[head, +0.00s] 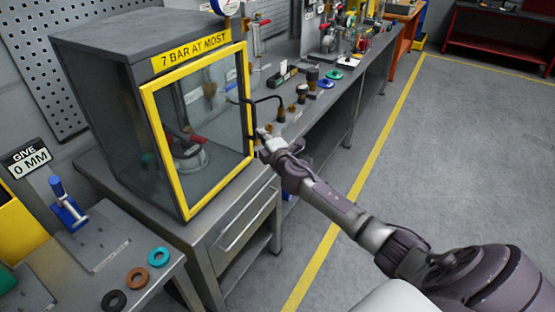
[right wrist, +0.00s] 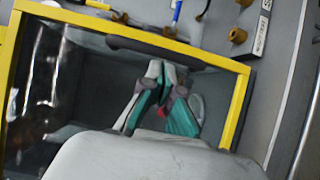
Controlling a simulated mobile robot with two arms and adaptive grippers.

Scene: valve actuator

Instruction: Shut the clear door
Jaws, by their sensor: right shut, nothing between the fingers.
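The clear door (head: 205,125) has a yellow frame and sits on the front of a grey cabinet (head: 115,125). It looks flush or nearly flush with the cabinet front; I cannot tell whether a small gap is left. A black handle (head: 249,118) is on its right edge. My right gripper (head: 263,136) is just right of the door's right edge, close to the handle; I cannot tell whether it touches. The right wrist view shows its shut, empty fingers (right wrist: 160,85) before the door's yellow frame (right wrist: 130,32). My left gripper is not in view.
A gauge-like pot with a red part (head: 188,150) shows behind the pane. A long bench (head: 340,85) with fittings and coloured rings runs to the back right. Rings (head: 137,278) and a blue-handled tool (head: 66,205) are at front left. The floor at right is clear.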

